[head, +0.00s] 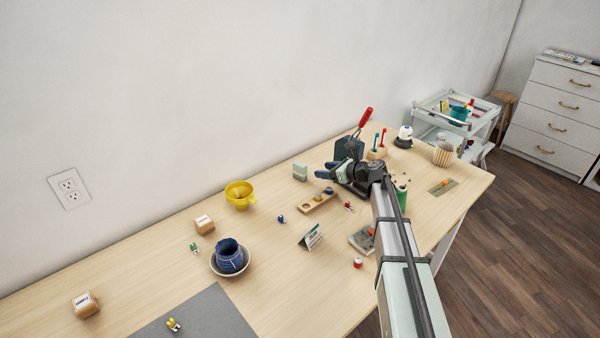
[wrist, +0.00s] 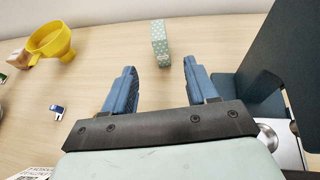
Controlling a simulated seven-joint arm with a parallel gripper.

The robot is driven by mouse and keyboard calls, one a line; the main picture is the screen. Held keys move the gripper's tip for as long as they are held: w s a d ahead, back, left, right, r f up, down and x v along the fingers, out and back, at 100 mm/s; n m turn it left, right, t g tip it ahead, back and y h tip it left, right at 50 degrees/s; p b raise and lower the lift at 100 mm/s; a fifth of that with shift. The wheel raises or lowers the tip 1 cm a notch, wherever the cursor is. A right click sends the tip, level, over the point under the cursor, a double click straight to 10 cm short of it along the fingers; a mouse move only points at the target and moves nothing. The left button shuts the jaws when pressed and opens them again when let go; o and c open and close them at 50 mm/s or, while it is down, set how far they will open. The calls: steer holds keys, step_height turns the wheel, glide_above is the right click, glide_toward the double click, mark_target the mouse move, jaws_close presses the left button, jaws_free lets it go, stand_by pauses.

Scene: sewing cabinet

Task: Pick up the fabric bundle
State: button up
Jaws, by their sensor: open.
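The fabric bundle appears to be the small pale green block with white dots (head: 300,172) standing on the table toward the wall. In the wrist view the bundle (wrist: 160,42) is upright beyond the fingertips, roughly in line with the gap between them. My gripper (head: 327,174) is open and empty, to the right of the bundle in the head view. Its two blue fingers (wrist: 159,68) are spread apart in the wrist view, and neither touches the bundle.
A yellow funnel-like cup (head: 238,193) stands left of the bundle. A wooden block with holes (head: 317,203) lies in front of it. A dark upright panel (wrist: 250,60) stands close to my right finger. Bare table surrounds the bundle.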

mark_target(300, 169)
steer(key=x, duration=1.3)
steer(key=shift+f, duration=0.2)
steer(key=shift+c, duration=0.3)
steer(key=c, duration=1)
steer(key=shift+o, duration=0.2)
